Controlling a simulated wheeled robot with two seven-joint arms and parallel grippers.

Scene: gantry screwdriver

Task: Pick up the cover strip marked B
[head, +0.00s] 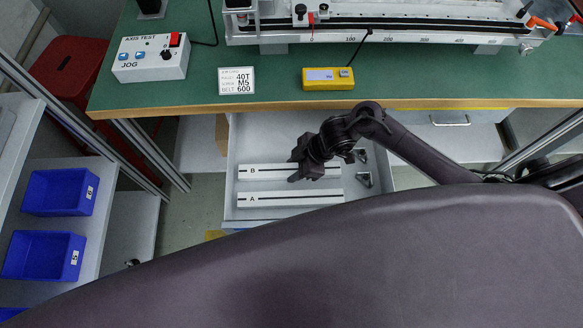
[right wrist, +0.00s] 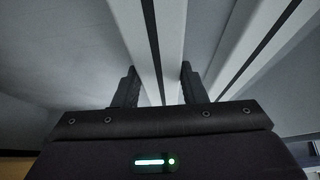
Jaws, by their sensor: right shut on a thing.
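The cover strip marked B (head: 268,172) is a long white bar with a dark line along it, lying in the open drawer (head: 233,135). The strip marked A (head: 270,199) lies parallel, nearer to me. My right gripper (head: 295,172) is over strip B, right of its letter. In the right wrist view my right gripper (right wrist: 158,90) has its fingers on either side of strip B (right wrist: 158,50), shut on it. Strip A (right wrist: 240,50) runs beside it on the right. Strip B's underside is hidden, so I cannot tell whether it is lifted. My left gripper is not in view.
Small dark brackets (head: 363,179) lie in the drawer's right part. The green bench (head: 420,90) overhangs behind, carrying a jog box (head: 150,62), a yellow meter (head: 327,79) and a gantry rail (head: 390,25). Blue bins (head: 60,192) stand at the left.

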